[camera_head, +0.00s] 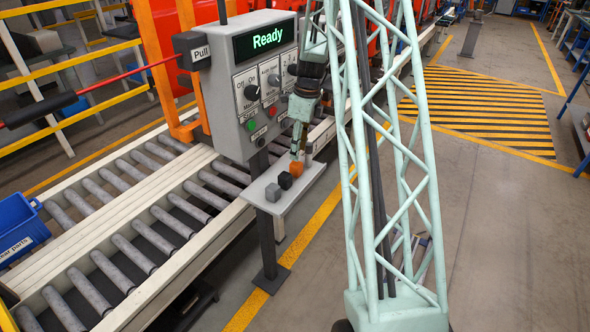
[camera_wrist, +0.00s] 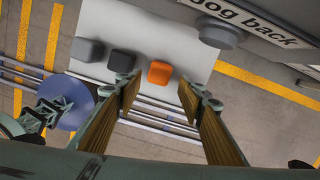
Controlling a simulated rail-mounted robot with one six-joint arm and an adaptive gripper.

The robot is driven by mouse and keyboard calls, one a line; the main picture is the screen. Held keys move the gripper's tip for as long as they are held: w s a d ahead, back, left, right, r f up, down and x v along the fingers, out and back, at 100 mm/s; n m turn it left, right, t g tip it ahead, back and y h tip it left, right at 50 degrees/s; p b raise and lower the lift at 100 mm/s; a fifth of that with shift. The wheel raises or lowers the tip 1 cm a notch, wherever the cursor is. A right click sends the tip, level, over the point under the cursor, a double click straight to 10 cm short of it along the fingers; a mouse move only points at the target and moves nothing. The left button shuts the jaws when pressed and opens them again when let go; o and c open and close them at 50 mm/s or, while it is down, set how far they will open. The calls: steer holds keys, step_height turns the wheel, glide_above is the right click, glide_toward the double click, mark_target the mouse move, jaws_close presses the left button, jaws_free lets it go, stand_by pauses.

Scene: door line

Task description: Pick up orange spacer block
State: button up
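The orange spacer block (camera_head: 297,168) sits on a small light-grey shelf (camera_head: 310,183) in front of the control panel. In the wrist view the orange block (camera_wrist: 160,73) lies ahead of my gripper (camera_wrist: 160,92), in line with the gap between its two fingers. The fingers are apart and nothing is held. In the head view my gripper (camera_head: 298,148) points down just above the orange block. I cannot tell whether the fingertips reach down beside it.
A black block (camera_wrist: 122,60) sits close beside the orange one, with a grey block (camera_wrist: 87,50) beyond it. The control panel (camera_head: 262,85) reads "Ready". A roller conveyor (camera_head: 150,235) runs alongside.

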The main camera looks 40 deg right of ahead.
mark_target(296, 163)
steer(key=shift+w+f, duration=0.1)
steer(key=shift+f, duration=0.45)
steer(key=shift+f, duration=0.15)
steer(key=shift+w+a+f, duration=0.1)
steer(key=shift+w+f, duration=0.05)
steer(key=shift+f, duration=1.35)
steer(key=shift+w+a+f, duration=0.1)
steer(key=shift+w+f, duration=0.05)
steer(key=shift+f, duration=1.35)
steer(key=c, duration=0.8)
